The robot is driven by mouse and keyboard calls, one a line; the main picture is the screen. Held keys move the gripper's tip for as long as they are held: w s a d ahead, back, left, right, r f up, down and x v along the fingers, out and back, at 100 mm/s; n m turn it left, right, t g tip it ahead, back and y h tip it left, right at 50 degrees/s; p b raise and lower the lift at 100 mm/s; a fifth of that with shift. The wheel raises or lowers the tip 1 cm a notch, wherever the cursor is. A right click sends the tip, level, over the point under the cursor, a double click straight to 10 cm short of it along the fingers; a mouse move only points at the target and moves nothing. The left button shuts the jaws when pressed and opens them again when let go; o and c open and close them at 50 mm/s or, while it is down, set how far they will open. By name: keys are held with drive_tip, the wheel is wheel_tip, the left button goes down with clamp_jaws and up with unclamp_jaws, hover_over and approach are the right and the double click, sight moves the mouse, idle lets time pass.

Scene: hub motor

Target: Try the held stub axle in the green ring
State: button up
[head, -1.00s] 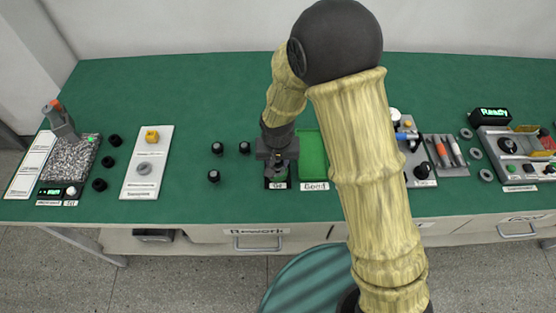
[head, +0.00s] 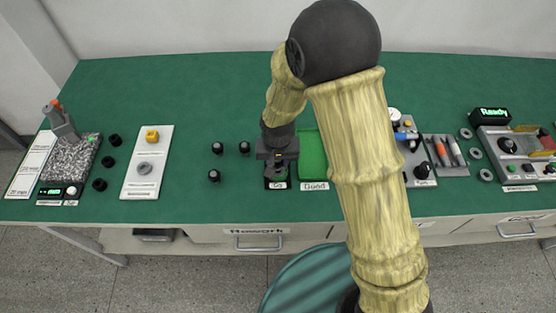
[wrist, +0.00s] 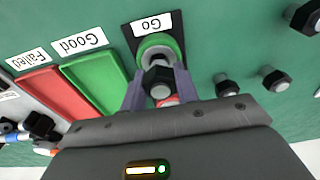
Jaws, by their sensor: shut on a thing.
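My gripper (head: 278,172) is over the station with the Go label at the front of the bench. In the wrist view my gripper (wrist: 160,98) is shut on the stub axle (wrist: 158,80), whose dark hex end shows between the fingers. The green ring (wrist: 160,44) sits on a black base behind the Go label. The axle overlaps the near part of the ring in that view. I cannot tell whether its lower end is inside the ring or just above it. In the head view my gripper hides most of the ring and the axle.
The green Good tray (head: 313,156) is close beside the ring, and the red Failed tray (wrist: 50,95) is beyond it. Several dark stub axles stand upright on the other side, one near my gripper (wrist: 228,86). A white board (head: 147,178) lies further left.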

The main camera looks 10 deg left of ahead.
drive_tip(key=shift+f+b, duration=0.45)
drive_tip(key=shift+f, duration=0.15)
idle(0.8)
idle(0.6)
drive_tip(key=o, duration=1.2)
drive_tip(key=shift+o, duration=0.5)
drive_tip(key=o, duration=0.3)
drive_tip(key=shift+r, duration=0.1)
drive_tip(key=shift+r+p, duration=2.75)
drive_tip(key=shift+r, duration=0.7)
